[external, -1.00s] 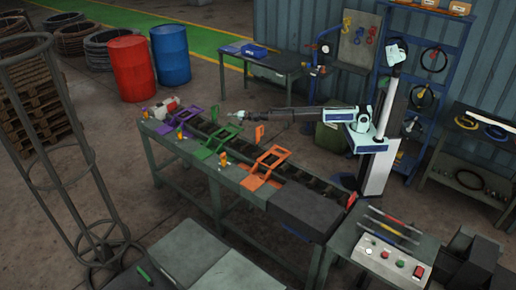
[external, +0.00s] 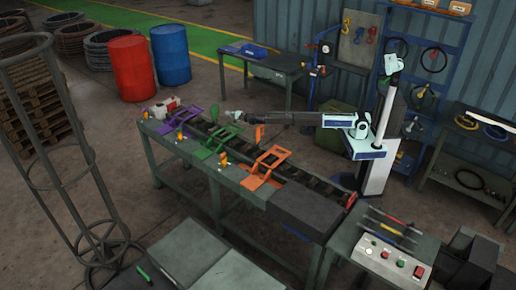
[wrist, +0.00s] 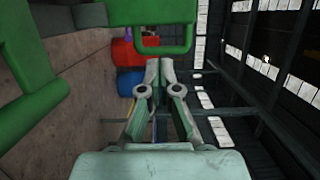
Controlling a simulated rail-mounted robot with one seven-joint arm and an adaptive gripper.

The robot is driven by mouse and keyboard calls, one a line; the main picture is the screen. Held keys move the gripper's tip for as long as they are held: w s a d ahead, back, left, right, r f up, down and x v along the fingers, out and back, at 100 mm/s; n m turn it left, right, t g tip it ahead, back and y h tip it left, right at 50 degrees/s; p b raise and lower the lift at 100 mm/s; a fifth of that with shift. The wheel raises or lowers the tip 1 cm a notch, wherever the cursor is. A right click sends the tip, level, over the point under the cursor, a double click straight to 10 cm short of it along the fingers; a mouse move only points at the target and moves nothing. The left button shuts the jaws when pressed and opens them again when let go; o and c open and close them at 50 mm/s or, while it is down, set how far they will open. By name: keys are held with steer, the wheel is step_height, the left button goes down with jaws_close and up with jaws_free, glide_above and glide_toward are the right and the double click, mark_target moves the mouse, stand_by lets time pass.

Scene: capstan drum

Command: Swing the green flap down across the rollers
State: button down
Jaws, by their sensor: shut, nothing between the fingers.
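The green flap (external: 222,133) is a frame-shaped plate on the roller bench, tilted up from its bracket at the near edge. The rollers (external: 240,141) run along the bench beneath it and are partly hidden. My gripper (external: 229,115) is level with the upper end of the flap, on its far side. In the wrist view my gripper (wrist: 165,64) is shut and empty, with the looped end of the green flap (wrist: 165,48) just beyond or beside the fingertips. I cannot tell whether they touch. More green parts fill the upper left of that view.
A purple flap (external: 178,114) stands left of the green one and an orange flap (external: 269,160) stands right of it, both raised. Small orange tabs line the bench. A control box (external: 394,262) sits on the right table. Red (external: 131,70) and blue (external: 170,54) drums stand behind.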

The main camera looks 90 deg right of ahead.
mark_target(216, 113)
steer(key=p+x, duration=0.1)
steer(key=x, duration=0.8)
steer(key=shift+w+d, duration=0.2)
steer(key=shift+w, duration=0.15)
steer(key=shift+a+r+p, duration=0.1)
steer(key=shift+r+p, duration=0.15)
steer(key=shift+p, duration=0.6)
